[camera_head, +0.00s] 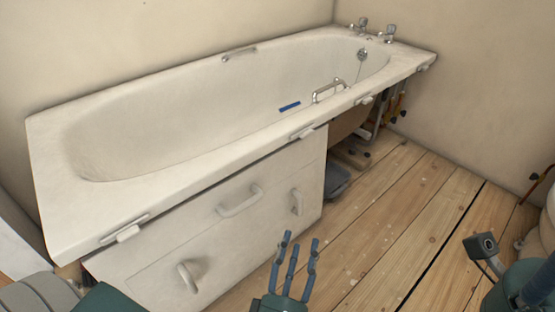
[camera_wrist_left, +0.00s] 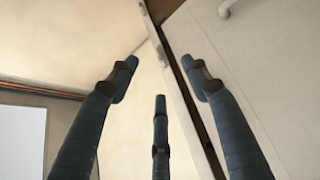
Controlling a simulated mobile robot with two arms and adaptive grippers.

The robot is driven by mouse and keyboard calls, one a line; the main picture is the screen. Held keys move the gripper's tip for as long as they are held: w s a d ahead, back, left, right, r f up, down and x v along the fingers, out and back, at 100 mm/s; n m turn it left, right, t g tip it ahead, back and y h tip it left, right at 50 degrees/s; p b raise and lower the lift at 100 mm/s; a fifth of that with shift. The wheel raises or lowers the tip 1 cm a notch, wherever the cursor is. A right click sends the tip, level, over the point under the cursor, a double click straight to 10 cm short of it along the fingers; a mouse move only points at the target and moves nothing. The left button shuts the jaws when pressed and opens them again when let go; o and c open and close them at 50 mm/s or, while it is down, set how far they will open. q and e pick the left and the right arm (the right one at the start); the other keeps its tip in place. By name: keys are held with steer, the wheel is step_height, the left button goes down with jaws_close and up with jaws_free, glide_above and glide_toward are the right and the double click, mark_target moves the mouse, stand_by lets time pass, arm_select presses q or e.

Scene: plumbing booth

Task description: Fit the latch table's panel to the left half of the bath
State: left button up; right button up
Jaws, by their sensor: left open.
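The white bath (camera_head: 170,130) stands along the wall. A white panel (camera_head: 262,228) with several handles stands upright under the left half of its rim; a dark line runs between the panel's top and the rim. I cannot tell whether it is fastened. White latches sit on the rim, one at the left end (camera_head: 127,233) and one above the panel's right end (camera_head: 308,134). My left gripper (camera_head: 298,245) is open and empty, in front of the panel's lower right. In the left wrist view its three fingers (camera_wrist_left: 165,78) are spread, with a pale panel surface (camera_wrist_left: 275,75) at right.
The bath's right half is open below, showing pipes (camera_head: 385,108) and a dark grey tray (camera_head: 337,180) on the floor. Wooden floorboards (camera_head: 400,205) are clear in front. A blue object (camera_head: 289,106) lies inside the bath. My other arm shows at lower right.

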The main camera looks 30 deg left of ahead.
arm_select(q)
steer(key=w+a+r+h+p, duration=0.1)
steer(key=a+r, duration=0.2)
steer(key=r, duration=0.2)
steer(key=a+r+p, duration=0.1)
steer(key=a+r, duration=0.2)
steer(key=r, duration=0.3)
step_height(320, 180, up, 15)
steer(key=s+d+m+h+p, duration=0.1)
steer(key=h+p, duration=0.1)
steer(key=p, duration=0.8)
steer(key=shift+s+p, duration=0.3)
steer(key=shift+s, duration=0.1)
